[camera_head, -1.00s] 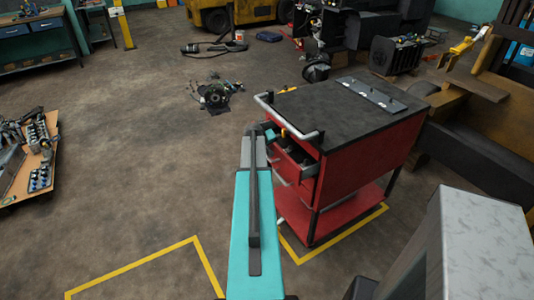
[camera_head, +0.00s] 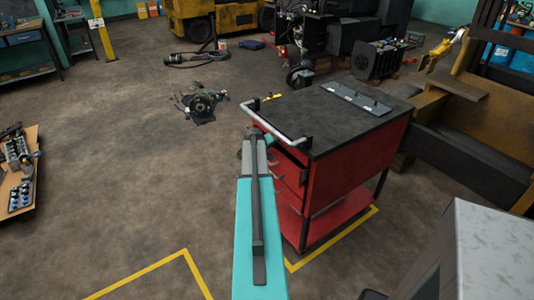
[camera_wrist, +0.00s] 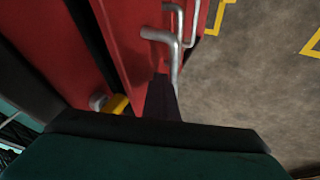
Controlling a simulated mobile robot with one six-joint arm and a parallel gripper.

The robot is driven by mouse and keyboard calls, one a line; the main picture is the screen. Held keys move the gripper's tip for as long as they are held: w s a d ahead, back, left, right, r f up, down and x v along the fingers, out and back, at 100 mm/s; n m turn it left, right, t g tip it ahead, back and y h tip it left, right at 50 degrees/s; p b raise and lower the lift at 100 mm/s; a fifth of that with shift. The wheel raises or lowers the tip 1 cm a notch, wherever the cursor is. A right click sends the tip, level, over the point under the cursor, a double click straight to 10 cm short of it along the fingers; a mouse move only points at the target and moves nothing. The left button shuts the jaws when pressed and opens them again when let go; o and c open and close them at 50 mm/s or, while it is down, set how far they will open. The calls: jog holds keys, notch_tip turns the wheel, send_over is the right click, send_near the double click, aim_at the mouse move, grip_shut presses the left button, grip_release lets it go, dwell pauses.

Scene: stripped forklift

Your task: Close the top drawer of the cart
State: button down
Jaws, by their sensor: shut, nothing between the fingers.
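The red cart (camera_head: 355,160) with a dark top stands right of my arm in the head view. The top drawer (camera_wrist: 125,35) shows its red front and metal handle (camera_wrist: 162,37) in the wrist view. A dark gap behind that front shows the drawer is still partly out. A yellow item (camera_wrist: 118,104) shows in the gap. My gripper (camera_wrist: 160,98) is shut and empty, with its dark tip at the drawer front; I cannot tell if it touches. In the head view my arm partly hides the drawers.
A metal rail (camera_head: 275,125) runs along the cart's left side. An engine part (camera_head: 200,104) lies on the floor behind. A pallet with parts (camera_head: 18,175) is at far left. The floor left of the cart is mostly clear.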

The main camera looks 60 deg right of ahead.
jog(key=shift+a, duration=0.15)
jog(key=shift+a+r, duration=0.3)
jog(key=shift+r, duration=0.15)
jog(key=p+v, duration=0.2)
jog(key=v, duration=0.4)
jog(key=shift+s+r, duration=0.2)
jog(key=shift+r, duration=0.15)
jog(key=shift+a, duration=0.2)
